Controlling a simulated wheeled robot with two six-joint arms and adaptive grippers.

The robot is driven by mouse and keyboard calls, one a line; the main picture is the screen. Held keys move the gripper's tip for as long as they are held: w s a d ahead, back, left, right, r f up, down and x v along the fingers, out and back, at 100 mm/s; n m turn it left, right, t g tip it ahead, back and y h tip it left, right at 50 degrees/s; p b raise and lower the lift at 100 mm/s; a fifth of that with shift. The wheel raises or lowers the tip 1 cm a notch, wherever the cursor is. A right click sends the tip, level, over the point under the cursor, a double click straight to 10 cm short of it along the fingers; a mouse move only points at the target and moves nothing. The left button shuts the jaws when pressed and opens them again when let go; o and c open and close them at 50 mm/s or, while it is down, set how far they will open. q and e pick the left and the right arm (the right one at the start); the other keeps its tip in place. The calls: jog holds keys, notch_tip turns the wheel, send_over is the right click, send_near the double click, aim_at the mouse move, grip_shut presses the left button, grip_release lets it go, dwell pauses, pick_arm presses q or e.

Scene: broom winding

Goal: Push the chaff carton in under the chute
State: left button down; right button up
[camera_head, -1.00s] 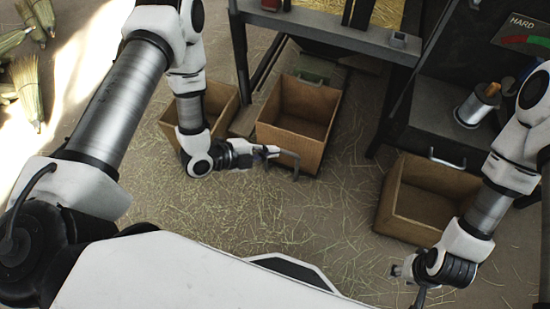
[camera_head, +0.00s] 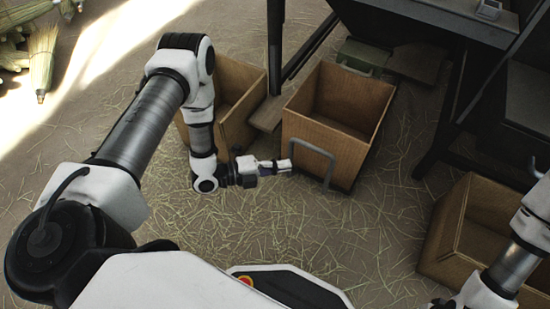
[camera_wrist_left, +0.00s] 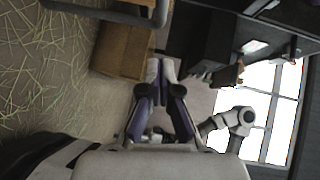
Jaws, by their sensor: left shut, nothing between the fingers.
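A brown open-topped carton (camera_head: 352,100) stands on the floor in the middle, with a grey handle (camera_head: 318,158) on its near face. It looks empty. I take it for the chaff carton; no label shows. My left gripper (camera_head: 289,165) is shut and empty, its tips just left of the handle; I cannot tell whether they touch it. In the left wrist view the shut fingers (camera_wrist_left: 161,70) point toward the dark frame, with the carton (camera_wrist_left: 120,50) to their left. My right gripper (camera_head: 434,303) is at the bottom edge, mostly cut off. I cannot single out the chute.
A second carton (camera_head: 238,80) stands to the left, partly behind my left arm. A third (camera_head: 485,215) stands at the right. A dark frame with a post (camera_head: 275,45) rises behind. Straw covers the open floor in front.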

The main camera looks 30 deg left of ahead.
pick_arm(q)
jog(key=w+d+f+b, duration=0.1)
jog(key=w+d+b, duration=0.2)
jog(key=w, duration=0.4)
jog(key=shift+w+d+f+b, duration=0.3)
jog(key=shift+d+b, duration=0.1)
jog(key=shift+d, duration=0.1)
pick_arm(e)
notch_tip(320, 180, down, 5)
jog(key=shift+r, duration=0.2)
